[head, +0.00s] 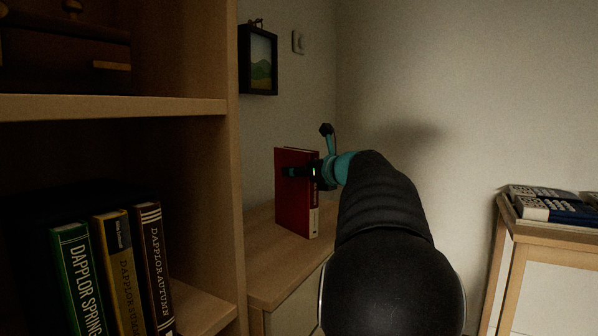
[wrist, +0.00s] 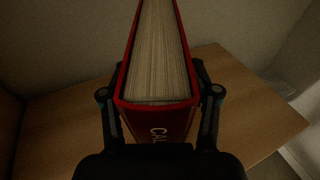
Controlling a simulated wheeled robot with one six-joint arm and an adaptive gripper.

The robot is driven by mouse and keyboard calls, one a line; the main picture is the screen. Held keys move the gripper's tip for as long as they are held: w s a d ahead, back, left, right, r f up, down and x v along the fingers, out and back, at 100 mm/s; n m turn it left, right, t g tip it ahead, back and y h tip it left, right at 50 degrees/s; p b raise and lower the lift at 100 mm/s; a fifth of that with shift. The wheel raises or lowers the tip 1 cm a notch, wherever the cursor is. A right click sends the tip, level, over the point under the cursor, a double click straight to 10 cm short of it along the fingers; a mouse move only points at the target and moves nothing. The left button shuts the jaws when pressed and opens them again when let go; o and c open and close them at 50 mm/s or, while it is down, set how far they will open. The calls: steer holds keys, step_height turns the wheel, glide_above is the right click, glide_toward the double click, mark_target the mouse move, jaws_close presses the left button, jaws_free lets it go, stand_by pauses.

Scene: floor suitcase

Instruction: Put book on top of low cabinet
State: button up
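A red book (head: 295,190) stands upright at the low cabinet (head: 262,252), over its light wooden top. My gripper (head: 304,172) reaches in from the right and has its fingers on either side of the book. In the wrist view the book (wrist: 158,95) sits between both fingers of my gripper (wrist: 160,92), with its page edges facing up and its red cover around them. The cabinet top (wrist: 250,115) spreads out below. I cannot tell for sure whether the book's bottom edge touches the cabinet top. My arm hides part of the cabinet's right side.
A tall wooden shelf (head: 239,190) stands at the left, close to the cabinet, with several books (head: 122,275) in it. A framed picture (head: 260,62) hangs on the wall behind. A small table (head: 560,234) with dark items on it stands at the right.

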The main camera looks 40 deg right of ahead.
steer(key=s+r, duration=0.2)
steer(key=s, duration=0.9)
steer(key=shift+s, duration=0.4)
